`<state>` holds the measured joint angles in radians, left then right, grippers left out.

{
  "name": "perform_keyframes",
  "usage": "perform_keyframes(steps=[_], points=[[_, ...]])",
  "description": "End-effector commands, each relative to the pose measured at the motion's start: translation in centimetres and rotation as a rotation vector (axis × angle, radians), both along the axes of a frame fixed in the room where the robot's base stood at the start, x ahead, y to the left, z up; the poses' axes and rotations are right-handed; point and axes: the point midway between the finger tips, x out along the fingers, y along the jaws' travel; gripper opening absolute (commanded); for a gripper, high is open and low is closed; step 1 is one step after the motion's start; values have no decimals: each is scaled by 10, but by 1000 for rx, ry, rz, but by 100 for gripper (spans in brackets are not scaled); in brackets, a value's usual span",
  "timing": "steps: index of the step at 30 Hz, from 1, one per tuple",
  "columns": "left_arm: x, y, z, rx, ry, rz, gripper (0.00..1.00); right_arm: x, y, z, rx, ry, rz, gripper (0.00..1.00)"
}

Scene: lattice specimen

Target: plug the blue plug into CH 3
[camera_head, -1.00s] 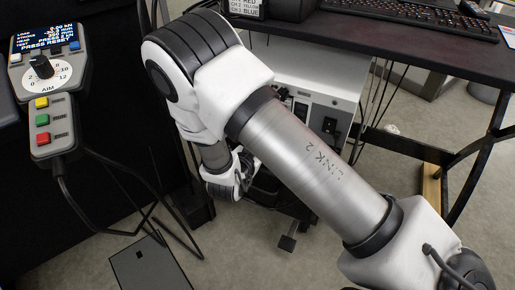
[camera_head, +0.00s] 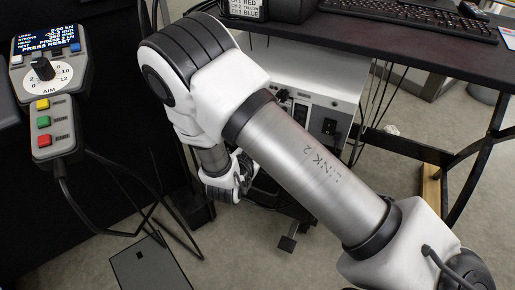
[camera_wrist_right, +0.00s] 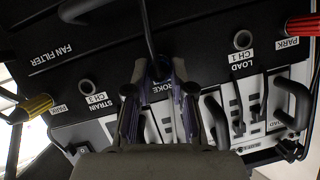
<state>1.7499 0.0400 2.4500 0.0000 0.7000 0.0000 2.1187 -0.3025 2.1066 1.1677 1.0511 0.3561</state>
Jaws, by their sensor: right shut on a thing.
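In the right wrist view my right gripper (camera_wrist_right: 160,95) is in front of the black panel, at the label ending in "ROKE". It is shut on a dark blue-purple piece, which looks like the blue plug (camera_wrist_right: 158,70); the fingers hide most of it, and a dark cable runs up from it. I cannot tell whether its tip touches the panel. The CH 3 socket (camera_wrist_right: 86,87), labelled STRAIN, is empty, to the left of the gripper. In the head view my right arm partly hides the white cabinet (camera_head: 340,75). My left gripper is not in view.
The CH 1 socket (camera_wrist_right: 242,40) is empty at right. A red plug (camera_wrist_right: 303,25) and a yellow plug (camera_wrist_right: 32,107) sit at the PARK places. Black handles (camera_wrist_right: 292,103) stand out below. A desk (camera_head: 400,42) overhangs the cabinet; a button handset (camera_head: 45,95) is at left.

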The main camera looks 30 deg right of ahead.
Motion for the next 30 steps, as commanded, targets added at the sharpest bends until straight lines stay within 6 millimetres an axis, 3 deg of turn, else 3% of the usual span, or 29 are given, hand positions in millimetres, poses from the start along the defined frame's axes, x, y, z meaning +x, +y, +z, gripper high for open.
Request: perform_keyframes(steps=[20, 30], points=[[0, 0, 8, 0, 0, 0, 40, -5, 8, 1, 0, 0, 0, 0], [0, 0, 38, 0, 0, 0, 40, -15, 26, 5, 0, 2, 0, 0]])
